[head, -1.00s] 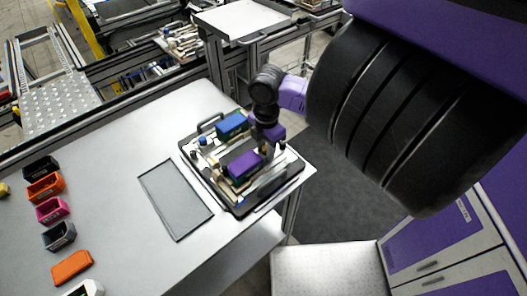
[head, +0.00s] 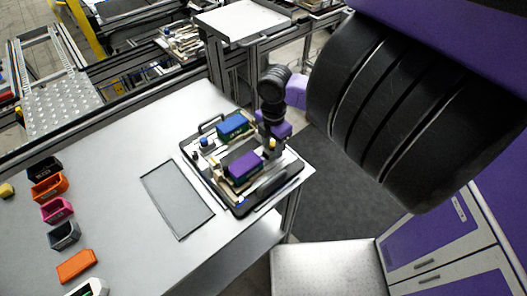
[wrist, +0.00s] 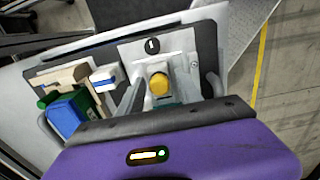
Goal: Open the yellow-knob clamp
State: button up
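The yellow knob (wrist: 158,84) of the clamp shows in the wrist view on a pale metal mount, on a light plate marked with a "1". My gripper (wrist: 172,82) is open, with one finger on each side of the knob and gaps between. In the head view my gripper (head: 272,142) is over the right side of the black pallet (head: 210,187), where the knob shows small below it. Contact with the clamp cannot be seen. A blue block (head: 233,125) and a purple block (head: 244,164) sit on the pallet beside the gripper.
A blue-topped knob (head: 204,142) stands at the pallet's left. An empty grey tray (head: 177,200) lies left of the pallet on the light table (head: 120,170). Several small bins, including an orange bin (head: 49,187), line the table's left. The table's right edge is close to the pallet.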

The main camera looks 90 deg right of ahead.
dwell(0.6)
jog(key=shift+r+p, duration=0.65)
jog(key=shift+r, duration=3.35)
